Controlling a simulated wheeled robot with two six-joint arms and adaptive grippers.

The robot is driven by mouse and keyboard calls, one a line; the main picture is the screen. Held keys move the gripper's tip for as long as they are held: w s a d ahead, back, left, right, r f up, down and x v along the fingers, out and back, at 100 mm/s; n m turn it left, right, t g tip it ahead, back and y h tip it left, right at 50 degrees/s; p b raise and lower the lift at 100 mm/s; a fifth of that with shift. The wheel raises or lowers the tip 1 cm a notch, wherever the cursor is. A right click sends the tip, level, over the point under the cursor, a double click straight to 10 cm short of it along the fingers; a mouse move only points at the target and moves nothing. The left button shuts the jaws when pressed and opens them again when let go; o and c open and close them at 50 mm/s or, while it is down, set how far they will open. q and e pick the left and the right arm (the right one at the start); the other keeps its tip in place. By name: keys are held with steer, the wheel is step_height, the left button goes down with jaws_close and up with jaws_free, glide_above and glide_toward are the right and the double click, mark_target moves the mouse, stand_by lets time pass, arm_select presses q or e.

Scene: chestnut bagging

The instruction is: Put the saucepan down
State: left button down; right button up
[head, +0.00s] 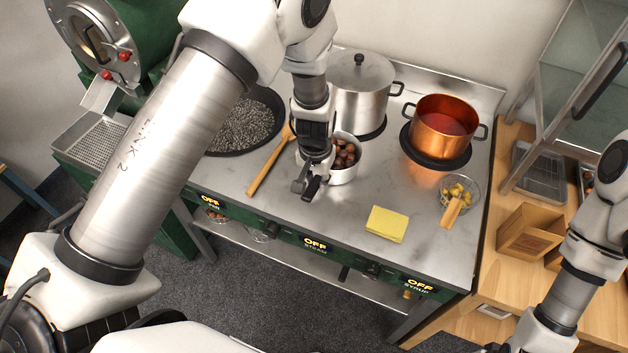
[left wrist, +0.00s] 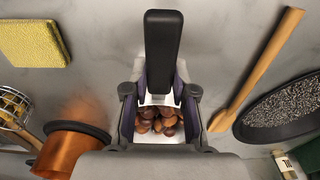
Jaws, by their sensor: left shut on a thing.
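The saucepan (head: 344,177) is a small steel pan with brown chestnuts (head: 347,155) in it. It is upright, at or just above the steel cooktop (head: 350,210), in front of the big lidded pot; I cannot tell whether its base touches. My left gripper (head: 312,182) is at its near left side, shut on its dark handle. In the left wrist view the black handle (left wrist: 163,50) runs between the fingers, and the chestnuts (left wrist: 158,122) show behind it. The gripper hides part of the pan. My right arm runs off the bottom edge, its gripper out of view.
A lidded pot (head: 362,95) and a copper pot (head: 442,128) stand at the back. A wooden spoon (head: 268,165) and a pan of dark grains (head: 240,125) lie left. A yellow sponge (head: 387,224) and strainer (head: 458,195) lie right. Bare steel separates sponge and saucepan.

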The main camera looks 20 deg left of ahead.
arm_select(q)
steer(key=shift+w+a, duration=0.1)
steer(key=shift+w, duration=0.2)
steer(key=c, duration=0.9)
jaws_free()
steer(key=shift+w+a+f, duration=0.1)
steer(key=shift+w+f, duration=0.05)
steer(key=shift+f, duration=0.05)
steer(key=shift+c, duration=0.2)
steer(key=shift+s+r, duration=0.25)
steer(key=shift+r, duration=0.25)
step_height(320, 180, up, 11)
steer(key=b, duration=0.3)
steer(key=shift+s+r, duration=0.15)
steer(key=shift+s, duration=0.05)
arm_select(e)
steer(key=f, duration=0.3)
steer(key=shift+w+a, duration=0.1)
steer(key=shift+w, duration=0.2)
